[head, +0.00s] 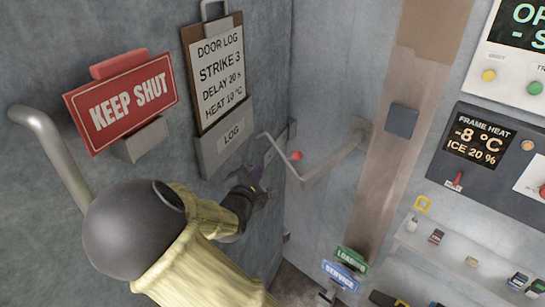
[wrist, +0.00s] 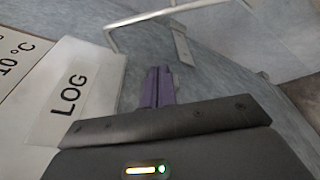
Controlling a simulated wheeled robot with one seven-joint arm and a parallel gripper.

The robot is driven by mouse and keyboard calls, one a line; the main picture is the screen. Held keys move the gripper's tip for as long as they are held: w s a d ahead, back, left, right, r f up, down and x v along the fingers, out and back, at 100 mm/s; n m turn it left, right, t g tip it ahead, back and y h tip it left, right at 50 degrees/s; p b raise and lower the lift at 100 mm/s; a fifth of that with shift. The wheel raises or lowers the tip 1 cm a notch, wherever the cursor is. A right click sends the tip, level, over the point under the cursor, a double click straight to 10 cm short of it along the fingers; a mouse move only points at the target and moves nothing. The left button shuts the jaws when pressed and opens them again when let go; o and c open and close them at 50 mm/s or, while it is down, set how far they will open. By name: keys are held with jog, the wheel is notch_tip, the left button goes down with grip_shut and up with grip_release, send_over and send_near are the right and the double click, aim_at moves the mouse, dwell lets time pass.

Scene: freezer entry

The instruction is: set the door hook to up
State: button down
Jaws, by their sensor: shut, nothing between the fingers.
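The door hook looks like a pale bent metal rod (head: 330,163) at the corner between the left grey panel and the frame side. It runs from a bracket at the right, bends low, and ends in a thin raised part near a small wall plate. In the wrist view, a pale bent rod (wrist: 113,38) and a narrow metal plate (wrist: 181,46) lie beyond my fingers. My gripper (head: 262,183) is just below and left of the rod, apart from it as far as I can tell. Its purple fingers (wrist: 157,86) are together and empty.
A log holder (head: 225,138) with a clipboard (head: 217,75) is close left of my gripper. A red KEEP SHUT sign (head: 122,102) and a pull handle (head: 52,150) are farther left. A red knob (head: 297,156) sits by the rod. A shelf (head: 450,250) with small items is right.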

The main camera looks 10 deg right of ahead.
jog(key=w+d+r+p, duration=0.1)
jog(key=w+d+p, duration=0.3)
jog(key=d, duration=0.1)
jog(key=shift+d+r, duration=0.15)
jog(key=shift+r, duration=0.1)
jog(key=shift+w, duration=0.15)
dwell(0.3)
